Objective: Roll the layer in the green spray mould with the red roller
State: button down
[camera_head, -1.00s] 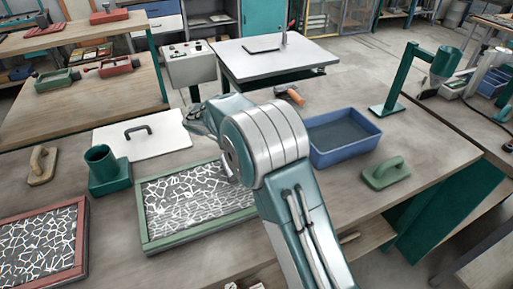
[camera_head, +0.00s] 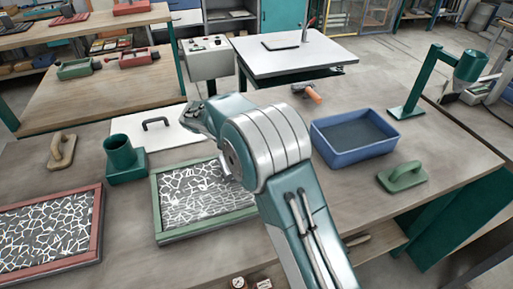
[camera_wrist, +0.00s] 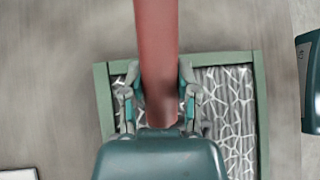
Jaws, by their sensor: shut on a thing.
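The green spray mould (camera_head: 158,212) lies on the table in front of me, a green frame around a dark layer with white branching strands. It also shows below my gripper in the wrist view (camera_wrist: 262,120). My gripper (camera_wrist: 160,105) is shut on the red roller (camera_wrist: 157,40), seen as a red cylinder running from the top of the wrist view down between the fingers. The roller is over the mould in that view; I cannot tell whether it touches the layer.
A red-framed mould (camera_head: 97,225) lies at the left. A green cup stand (camera_head: 122,160) and a white board with a handle (camera_head: 185,125) are behind the green mould. A blue tray (camera_head: 352,155), a green float (camera_head: 402,178) and an orange-handled tool (camera_head: 312,94) are at the right.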

jog(key=shift+s+a+f, duration=0.1)
jog(key=shift+s+a, duration=0.35)
jog(key=shift+a, duration=1.15)
jog(key=shift+s+a+f, duration=0.1)
jog(key=shift+s+a, duration=0.3)
jog(key=shift+a, duration=1.25)
jog(key=shift+s+a, duration=0.45)
jog(key=shift+a, duration=1.15)
jog(key=shift+s+a+r, duration=0.1)
jog(key=shift+s+a, duration=0.2)
jog(key=shift+a, duration=0.95)
jog(key=shift+s+a+f, duration=0.1)
jog(key=shift+s+a, duration=0.25)
jog(key=shift+a, duration=0.85)
jog(key=shift+s+a+r, duration=0.1)
jog(key=shift+s+a, duration=0.2)
jog(key=shift+a, duration=0.95)
jog(key=shift+w+d, duration=1)
jog(key=shift+d, duration=2.8)
jog(key=shift+w+d, duration=0.95)
jog(key=shift+d, duration=2.9)
jog(key=shift+w+d, duration=1)
jog(key=shift+d, duration=2.8)
jog(key=shift+r, duration=3.45)
